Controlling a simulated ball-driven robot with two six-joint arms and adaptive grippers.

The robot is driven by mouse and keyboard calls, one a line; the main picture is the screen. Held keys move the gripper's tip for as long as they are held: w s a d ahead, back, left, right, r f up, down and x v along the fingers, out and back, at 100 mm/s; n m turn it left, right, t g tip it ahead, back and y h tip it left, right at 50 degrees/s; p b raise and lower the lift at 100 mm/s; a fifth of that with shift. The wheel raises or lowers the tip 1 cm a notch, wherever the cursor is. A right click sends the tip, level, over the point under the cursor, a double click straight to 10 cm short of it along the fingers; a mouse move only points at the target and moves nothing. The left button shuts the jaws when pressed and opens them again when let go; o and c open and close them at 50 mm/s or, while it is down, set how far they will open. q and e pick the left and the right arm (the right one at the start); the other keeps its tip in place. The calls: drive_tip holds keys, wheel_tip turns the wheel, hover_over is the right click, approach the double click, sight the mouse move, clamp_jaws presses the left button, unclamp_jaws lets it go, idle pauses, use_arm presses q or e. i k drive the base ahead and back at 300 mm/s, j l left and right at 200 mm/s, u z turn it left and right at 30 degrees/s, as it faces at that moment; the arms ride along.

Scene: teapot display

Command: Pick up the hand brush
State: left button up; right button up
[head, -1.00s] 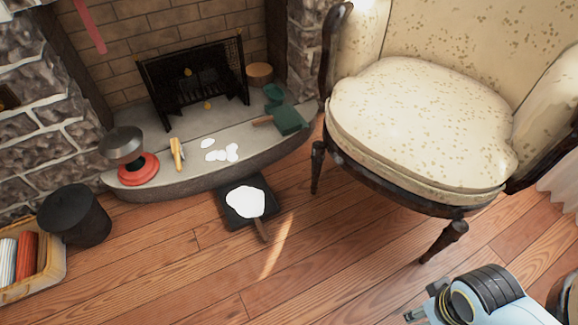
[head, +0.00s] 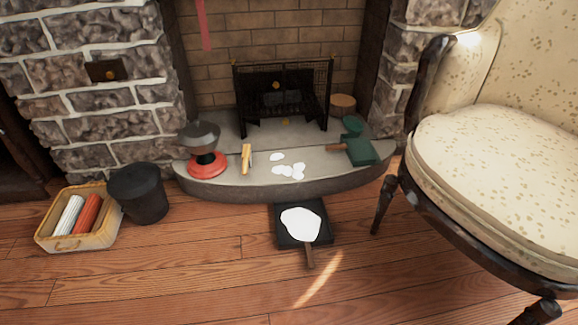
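A small yellow, wooden-looking piece, probably the hand brush (head: 246,157), rests on the grey stone hearth (head: 225,186), between the red-based pot and some white patches (head: 289,170). It is too small to make out bristles. A black dustpan (head: 287,239) with a brown handle lies on the wooden floor in front of the hearth, with a white heap (head: 301,223) on it. Neither of my grippers is in view.
A dark pot on a red base (head: 207,166) and a green wooden-handled object (head: 361,151) are on the hearth. A black bucket (head: 141,194) and a basket (head: 77,241) stand left. A cream armchair (head: 495,160) blocks the right.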

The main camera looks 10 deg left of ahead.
sight(247, 157)
drive_tip(key=i+j, duration=0.2)
drive_tip(key=j, duration=0.15)
drive_tip(key=i+j, duration=0.25)
drive_tip(key=i+j+z, duration=0.1)
drive_tip(key=j, duration=0.35)
drive_tip(key=i+j, duration=0.3)
drive_tip(key=i+j+z, duration=0.1)
drive_tip(key=z, duration=0.95)
drive_tip(key=k+j, duration=0.05)
